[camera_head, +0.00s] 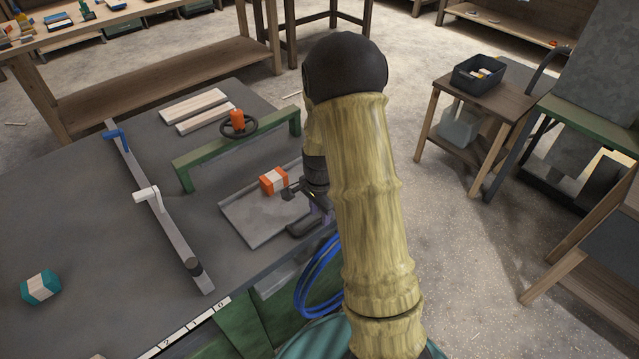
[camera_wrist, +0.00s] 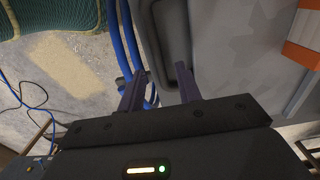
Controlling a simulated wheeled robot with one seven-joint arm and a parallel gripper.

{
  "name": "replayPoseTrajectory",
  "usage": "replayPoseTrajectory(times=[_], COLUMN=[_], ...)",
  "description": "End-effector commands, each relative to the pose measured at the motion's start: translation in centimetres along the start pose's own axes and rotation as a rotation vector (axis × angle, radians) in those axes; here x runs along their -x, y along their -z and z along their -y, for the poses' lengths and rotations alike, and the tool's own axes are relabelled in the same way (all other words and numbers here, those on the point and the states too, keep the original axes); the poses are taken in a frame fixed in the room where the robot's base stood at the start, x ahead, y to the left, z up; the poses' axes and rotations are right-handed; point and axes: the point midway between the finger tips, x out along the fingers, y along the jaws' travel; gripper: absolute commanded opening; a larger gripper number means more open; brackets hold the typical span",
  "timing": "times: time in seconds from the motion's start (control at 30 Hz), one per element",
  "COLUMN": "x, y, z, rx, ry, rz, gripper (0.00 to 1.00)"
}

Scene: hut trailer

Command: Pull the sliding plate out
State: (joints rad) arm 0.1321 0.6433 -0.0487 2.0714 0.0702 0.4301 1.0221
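The sliding plate (camera_head: 250,226) is a flat grey sheet with low raised edges, lying on the dark workbench under a green frame. A dark handle (camera_head: 303,226) is on its near right edge. An orange and white block (camera_head: 273,180) rests on the plate. My gripper (camera_head: 318,203) is beside the plate's right edge, close to the handle and partly hidden by my arm. In the wrist view my gripper (camera_wrist: 163,82) has its two fingers apart. The dark handle bar (camera_wrist: 153,45) lies just beyond the fingertips; whether they touch it cannot be told.
Blue hoses (camera_head: 317,284) hang at the bench's front edge, and show behind the left finger in the wrist view (camera_wrist: 126,45). The green frame (camera_head: 235,145) with a handwheel (camera_head: 239,126) spans the plate's far side. A rail (camera_head: 160,210) lies left.

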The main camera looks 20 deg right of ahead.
Motion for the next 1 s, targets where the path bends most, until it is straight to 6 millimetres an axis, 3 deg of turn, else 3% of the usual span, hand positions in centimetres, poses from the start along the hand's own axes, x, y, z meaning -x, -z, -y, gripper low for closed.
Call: replayPoseTrajectory(times=[0.7, 1.0], x=[14.0, 15.7], y=[0.0, -0.1], z=[0.2, 0.1], rx=[0.002, 0.002], ry=[0.003, -0.001], rz=[0.0, 0.002], gripper=[0.34, 0.34])
